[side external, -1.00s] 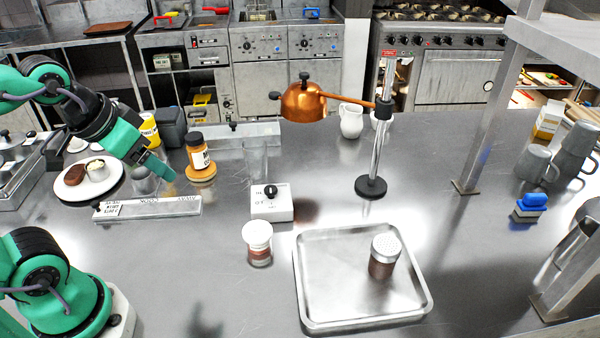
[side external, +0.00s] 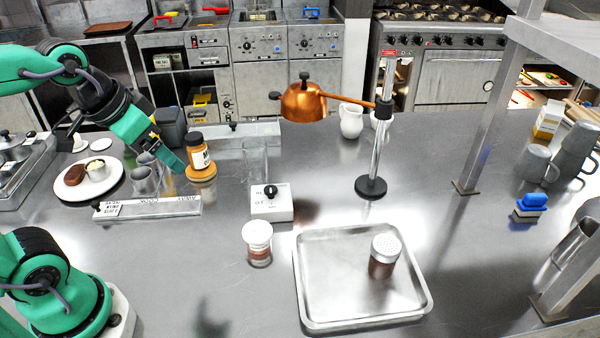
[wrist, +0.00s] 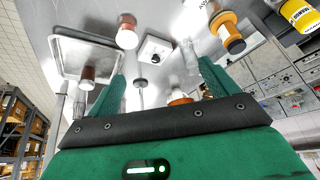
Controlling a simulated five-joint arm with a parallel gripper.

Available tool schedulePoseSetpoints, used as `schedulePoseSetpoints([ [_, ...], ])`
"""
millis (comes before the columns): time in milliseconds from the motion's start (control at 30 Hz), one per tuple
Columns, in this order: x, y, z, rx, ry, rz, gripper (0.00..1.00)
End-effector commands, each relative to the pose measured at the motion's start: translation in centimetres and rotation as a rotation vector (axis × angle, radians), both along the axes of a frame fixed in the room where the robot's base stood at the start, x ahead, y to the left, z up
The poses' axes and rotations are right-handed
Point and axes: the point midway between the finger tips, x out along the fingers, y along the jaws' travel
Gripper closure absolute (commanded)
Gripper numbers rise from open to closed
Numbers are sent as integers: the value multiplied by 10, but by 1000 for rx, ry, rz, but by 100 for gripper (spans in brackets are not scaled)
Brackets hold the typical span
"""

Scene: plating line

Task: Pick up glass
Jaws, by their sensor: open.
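A clear, empty-looking glass (side external: 256,162) stands upright on the steel counter behind the white switch box; its outline is faint. In the wrist view the glass (wrist: 191,58) shows near the inner side of the right finger, beyond the fingertips. My gripper (side external: 180,168) is in the air at the left, to the left of the glass and apart from it. The wrist view shows its two green fingers (wrist: 160,78) spread wide with nothing held between them.
A white box with a black knob (side external: 271,202) is in front of the glass. A labelled steel strip (side external: 150,208) lies below my gripper. A tray (side external: 318,317) holds a shaker (side external: 383,257).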

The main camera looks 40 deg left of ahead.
Motion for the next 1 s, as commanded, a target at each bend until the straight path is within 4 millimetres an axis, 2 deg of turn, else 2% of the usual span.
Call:
schedulePoseSetpoints([
  [233,42,6,11,55,65,-106,14],
  [533,97,16,12,115,144,-251,14],
  [733,136,24,4,146,195,-351,14],
  [1000,186,37,-18,178,262,-488,14],
])
